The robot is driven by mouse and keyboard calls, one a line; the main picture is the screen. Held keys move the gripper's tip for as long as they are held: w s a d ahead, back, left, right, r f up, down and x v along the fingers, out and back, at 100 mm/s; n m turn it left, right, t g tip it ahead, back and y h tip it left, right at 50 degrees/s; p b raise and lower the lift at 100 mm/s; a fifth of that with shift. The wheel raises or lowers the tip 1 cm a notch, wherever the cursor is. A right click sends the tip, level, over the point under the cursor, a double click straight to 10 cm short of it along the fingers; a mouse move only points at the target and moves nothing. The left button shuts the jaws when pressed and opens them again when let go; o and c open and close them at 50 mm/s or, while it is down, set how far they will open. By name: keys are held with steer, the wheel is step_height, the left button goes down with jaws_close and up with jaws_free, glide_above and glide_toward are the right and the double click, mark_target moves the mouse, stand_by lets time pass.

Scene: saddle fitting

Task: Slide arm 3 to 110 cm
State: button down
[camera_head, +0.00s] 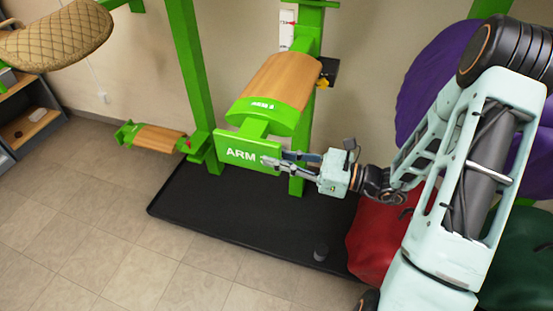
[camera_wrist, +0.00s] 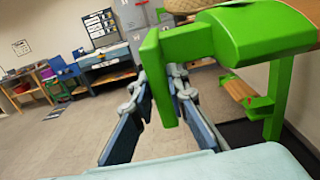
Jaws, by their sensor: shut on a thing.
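A saddle arm with a wooden top (camera_head: 282,78) and a green front sticks out from a green post (camera_head: 309,35); the number on its small label is too small to read surely. Below the top hangs a green plate marked ARM (camera_head: 236,153). My gripper (camera_head: 273,158) is shut on this plate's right edge. In the wrist view the green plate (camera_wrist: 158,75) stands between my two fingers (camera_wrist: 158,100). A white scale strip with red marks (camera_head: 287,30) is on the post behind; its figures cannot be read. A yellow knob (camera_head: 322,83) sits beside the post.
A lower wooden-topped arm (camera_head: 150,137) and a saddle (camera_head: 58,38) are at the left. A black floor mat (camera_head: 220,215) lies below, with a small dark cylinder (camera_head: 320,252) on it. Purple (camera_head: 430,80) and red (camera_head: 378,240) rounded shapes are close to my arm at right.

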steer(key=shift+f, duration=0.1)
steer(key=c, duration=1.9)
jaws_free()
steer(key=v, duration=1.2)
